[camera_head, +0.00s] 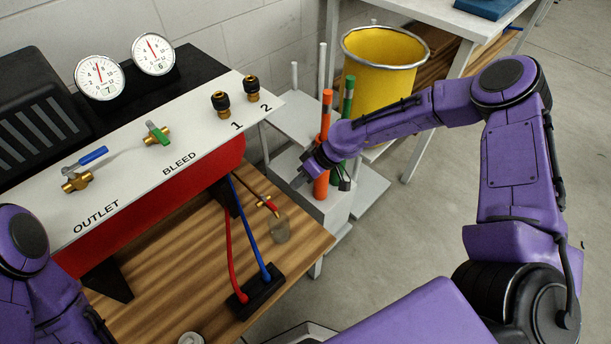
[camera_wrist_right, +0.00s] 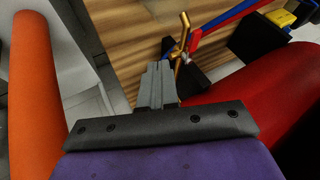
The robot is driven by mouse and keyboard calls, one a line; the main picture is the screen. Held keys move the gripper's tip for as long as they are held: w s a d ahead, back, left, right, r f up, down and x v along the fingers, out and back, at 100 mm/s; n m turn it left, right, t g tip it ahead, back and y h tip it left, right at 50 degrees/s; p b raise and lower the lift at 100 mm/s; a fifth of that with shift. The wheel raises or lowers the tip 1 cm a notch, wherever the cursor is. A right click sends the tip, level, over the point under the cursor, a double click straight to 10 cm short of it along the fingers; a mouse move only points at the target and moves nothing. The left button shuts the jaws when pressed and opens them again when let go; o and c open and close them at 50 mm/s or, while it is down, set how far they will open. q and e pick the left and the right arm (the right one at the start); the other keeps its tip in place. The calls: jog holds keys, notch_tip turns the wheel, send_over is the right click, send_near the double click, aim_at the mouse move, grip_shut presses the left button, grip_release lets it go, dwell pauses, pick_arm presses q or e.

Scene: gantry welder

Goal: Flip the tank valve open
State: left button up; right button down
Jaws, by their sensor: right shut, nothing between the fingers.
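A blue-handled valve (camera_head: 84,167) with a brass body sits on the white panel above the word OUTLET. A green-handled valve (camera_head: 157,134) sits above the word BLEED. I cannot tell from labels which valve is the tank's. My left gripper is out of view.
Orange (camera_head: 325,140) and green (camera_head: 347,100) cylinders stand close beside my right gripper. A yellow bin (camera_head: 385,70) is behind them. Red (camera_head: 229,255) and blue (camera_head: 252,235) hoses run to a black block (camera_head: 257,291) on the wooden table (camera_head: 185,275). Two gauges (camera_head: 100,77) stand behind the panel.

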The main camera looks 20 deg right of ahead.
aim_at(268, 202)
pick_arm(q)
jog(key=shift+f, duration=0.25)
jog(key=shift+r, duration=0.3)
pick_arm(e)
jog(key=a+f, duration=0.2)
jog(key=a, duration=0.3)
jog(key=shift+s+a+f, duration=0.3)
jog(key=shift+s, duration=0.05)
